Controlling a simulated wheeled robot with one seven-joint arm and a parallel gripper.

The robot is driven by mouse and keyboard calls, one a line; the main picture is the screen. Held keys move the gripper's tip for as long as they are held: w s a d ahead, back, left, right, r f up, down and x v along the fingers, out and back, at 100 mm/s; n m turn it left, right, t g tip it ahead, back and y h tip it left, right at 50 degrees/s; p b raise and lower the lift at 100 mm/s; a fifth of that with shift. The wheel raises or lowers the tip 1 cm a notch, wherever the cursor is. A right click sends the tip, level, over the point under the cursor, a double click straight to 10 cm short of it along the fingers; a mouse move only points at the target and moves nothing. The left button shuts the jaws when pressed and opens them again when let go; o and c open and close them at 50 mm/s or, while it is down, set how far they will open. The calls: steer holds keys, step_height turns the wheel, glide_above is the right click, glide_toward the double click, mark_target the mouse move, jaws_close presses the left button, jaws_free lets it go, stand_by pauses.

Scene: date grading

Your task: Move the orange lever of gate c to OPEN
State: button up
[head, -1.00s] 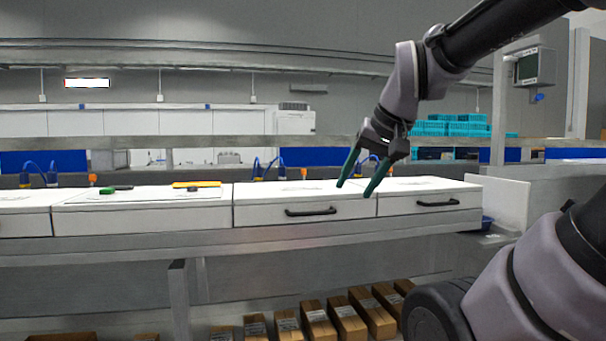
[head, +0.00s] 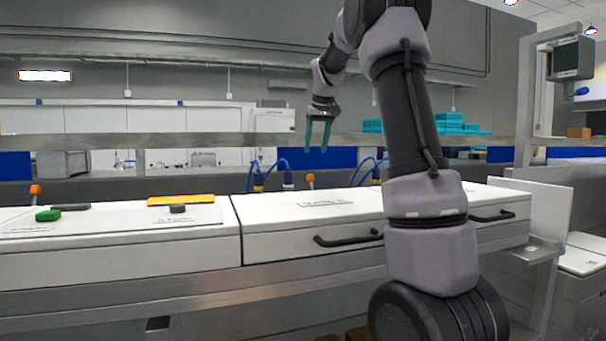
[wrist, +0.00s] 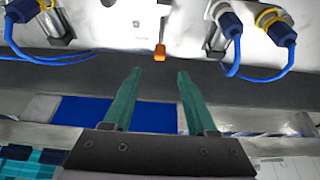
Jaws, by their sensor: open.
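An orange lever (head: 310,181) stands at the back of the white counter, between pairs of blue cable connectors. In the wrist view this orange lever (wrist: 159,53) shows just beyond the gap between my fingertips. A second orange lever (head: 35,190) stands at the far left. I cannot read which gate either lever belongs to, nor any OPEN mark. My gripper (head: 316,150) hangs with its green fingers pointing down, above the nearer lever in the head picture. It is open and empty; in the wrist view my gripper (wrist: 159,74) appears apart from the lever.
Blue cables with connectors (head: 288,180) flank the lever; connectors (wrist: 226,20) also show in the wrist view. A metal rail (head: 200,141) runs behind. A green piece (head: 48,215), a yellow bar (head: 181,200) and a black handle (head: 348,239) are on the counter units.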

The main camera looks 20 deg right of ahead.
mark_target(311, 175)
steer(key=x, duration=1.1)
steer(key=shift+c, duration=0.3)
steer(key=shift+r, duration=0.1)
jaws_close()
stand_by(0.8)
